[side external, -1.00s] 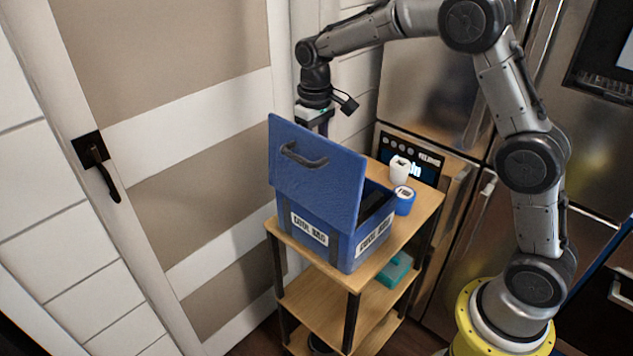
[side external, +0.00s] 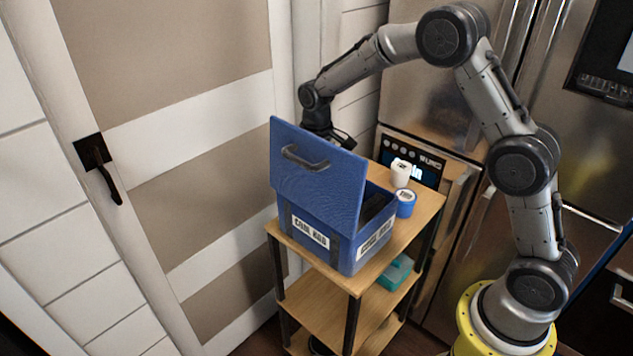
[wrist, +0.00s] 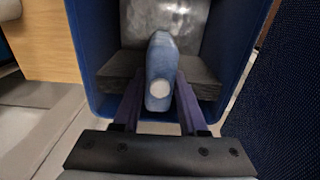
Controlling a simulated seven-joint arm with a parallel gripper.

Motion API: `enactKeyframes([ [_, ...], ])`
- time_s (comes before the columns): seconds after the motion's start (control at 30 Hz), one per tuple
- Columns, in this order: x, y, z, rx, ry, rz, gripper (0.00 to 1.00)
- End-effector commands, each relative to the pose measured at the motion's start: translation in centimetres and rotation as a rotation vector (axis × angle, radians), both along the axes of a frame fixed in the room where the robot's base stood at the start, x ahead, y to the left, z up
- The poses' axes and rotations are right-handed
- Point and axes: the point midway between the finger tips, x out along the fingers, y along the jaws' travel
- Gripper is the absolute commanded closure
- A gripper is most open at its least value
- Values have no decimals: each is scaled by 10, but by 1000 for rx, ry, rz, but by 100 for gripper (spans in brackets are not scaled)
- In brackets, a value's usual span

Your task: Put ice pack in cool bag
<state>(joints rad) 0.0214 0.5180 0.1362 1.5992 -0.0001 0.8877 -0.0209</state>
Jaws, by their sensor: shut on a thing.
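The cool bag (side external: 340,257) is a blue box with white labels, standing on the top of a wooden shelf cart. Its lid (side external: 318,182) is raised and hides my gripper and the near opening in the side view. In the wrist view, my gripper (wrist: 160,98) is shut on the ice pack (wrist: 161,62), a narrow blue-grey piece with a pale round cap. The ice pack is held over or within the opening of the cool bag, between its blue walls (wrist: 84,62). I cannot tell whether it touches the bottom.
Inside the bag are a dark grey block (wrist: 118,75) and a silvery surface (wrist: 165,18). A white container (side external: 400,172) and a blue round tub (side external: 405,203) stand right of the bag. A teal box (side external: 393,272) lies on the shelf below. A door stands at left.

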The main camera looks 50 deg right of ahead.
Motion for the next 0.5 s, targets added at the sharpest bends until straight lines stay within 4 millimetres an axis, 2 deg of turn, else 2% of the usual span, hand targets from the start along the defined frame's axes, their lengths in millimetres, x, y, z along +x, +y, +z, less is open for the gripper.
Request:
enactKeyframes([
  [0.03,1,0,-1,0,-1,0,100],
  [0.07,0,0,-1,0,0,0,53],
  [0.2,0,0,-1,0,1,0,28],
  [0.5,0,0,0,0,0,0,28],
])
